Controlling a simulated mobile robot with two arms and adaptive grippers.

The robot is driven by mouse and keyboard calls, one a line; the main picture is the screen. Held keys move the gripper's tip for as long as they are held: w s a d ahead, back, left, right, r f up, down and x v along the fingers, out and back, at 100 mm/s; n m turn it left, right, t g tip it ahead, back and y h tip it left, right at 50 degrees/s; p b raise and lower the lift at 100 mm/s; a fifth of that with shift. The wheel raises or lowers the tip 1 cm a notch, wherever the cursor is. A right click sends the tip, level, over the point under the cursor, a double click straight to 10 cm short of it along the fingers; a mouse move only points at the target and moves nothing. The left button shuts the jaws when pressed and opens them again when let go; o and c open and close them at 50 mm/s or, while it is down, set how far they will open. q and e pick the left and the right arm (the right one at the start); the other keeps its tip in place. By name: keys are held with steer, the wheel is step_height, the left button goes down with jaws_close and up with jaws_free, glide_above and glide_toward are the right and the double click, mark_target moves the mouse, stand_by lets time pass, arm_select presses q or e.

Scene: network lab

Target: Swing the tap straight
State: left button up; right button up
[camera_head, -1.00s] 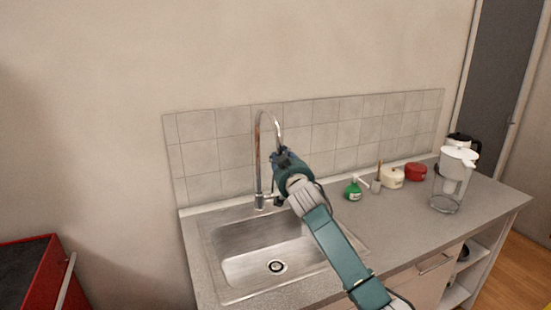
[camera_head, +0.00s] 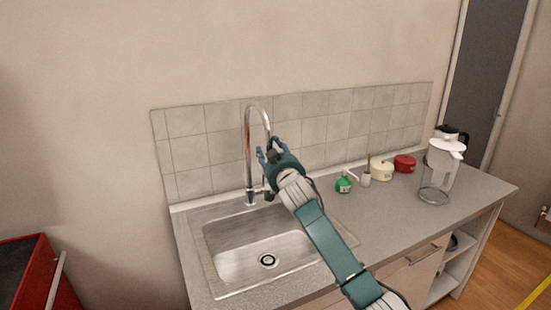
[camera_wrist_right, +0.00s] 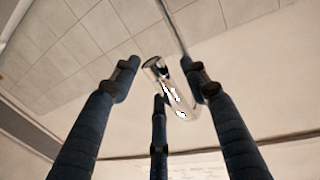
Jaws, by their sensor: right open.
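The tap (camera_head: 247,150) is a tall chrome gooseneck at the back of the sink (camera_head: 225,262). Its spout curves over to the right, and its end comes down by my right gripper (camera_head: 268,150). In the right wrist view the shiny spout end (camera_wrist_right: 172,90) lies between the spread fingers of my right gripper (camera_wrist_right: 162,75). The fingers are open, and I see no clear grip on the spout. The gripper hides part of the spout's lower end in the head view. My left gripper is not in view.
To the right on the counter (camera_head: 400,215) stand a green soap bottle (camera_head: 343,184), a cream pot (camera_head: 381,170), a red pot (camera_head: 404,163) and a white-topped pitcher (camera_head: 441,165). A tiled splashback (camera_head: 320,115) is close behind the tap. A red cabinet (camera_head: 30,250) stands at left.

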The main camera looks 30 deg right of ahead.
steer(key=v, duration=1.1)
